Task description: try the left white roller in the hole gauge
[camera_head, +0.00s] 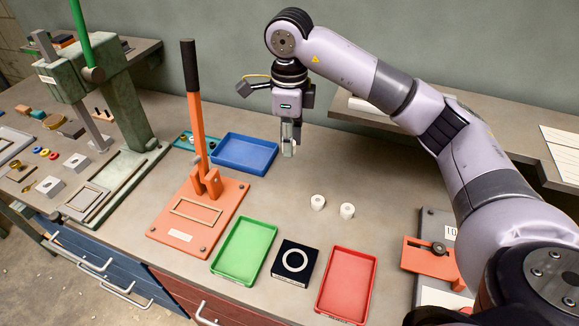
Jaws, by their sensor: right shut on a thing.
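Two short white rollers stand upright on the bench, a left one (318,202) and a right one (347,210), each with a dark spot in its top. A black block with a white ring on top (295,262), which looks like the hole gauge, lies between the green and red trays. My right gripper (289,143) points down above the bench, behind and left of the rollers. It is shut on a small pale thing, mostly hidden by the fingers; I cannot tell for sure whether it is a roller. My left gripper is not in view.
A green tray (245,248), red tray (346,285) and blue tray (244,153) lie on the bench. An orange lever press (198,212) stands left, and a green fly press (117,95) further left. An orange fixture (428,262) is at right. Bare bench surrounds the rollers.

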